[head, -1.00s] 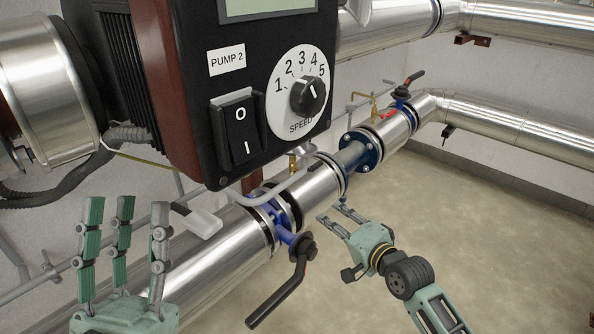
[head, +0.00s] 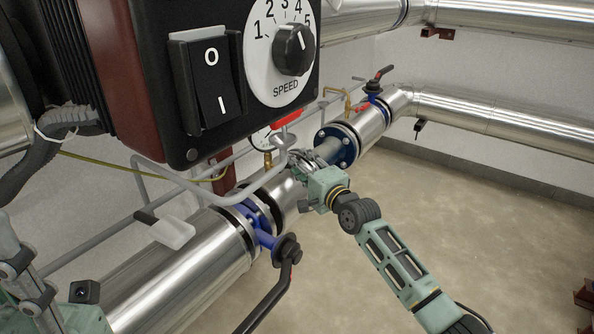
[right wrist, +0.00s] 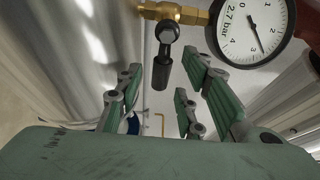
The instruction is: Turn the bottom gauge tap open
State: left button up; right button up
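In the right wrist view a tap with a black lever (right wrist: 162,68) hangs from a brass fitting (right wrist: 175,12), beside a round pressure gauge (right wrist: 252,30) marked 2.7 bar. My right gripper (right wrist: 165,90) is open, its green fingers on either side of the lever with gaps visible. In the head view the gauge (head: 261,138) and brass fitting (head: 268,159) show below the pump box, partly hidden. My right gripper (head: 298,164) is close to the right of them. My left gripper (head: 45,305) is cut off at the lower left; its finger state is unclear.
The black pump control box (head: 200,80) overhangs the gauge. A steel pipe (head: 185,270) runs below it, with a blue valve and black lever (head: 270,300) in front. Grey bent tubing (head: 165,190) crosses on the left.

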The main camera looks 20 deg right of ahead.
jog(key=shift+w+a, duration=0.1)
jog(key=shift+w, duration=0.25)
jog(key=shift+c, duration=0.3)
grip_shut()
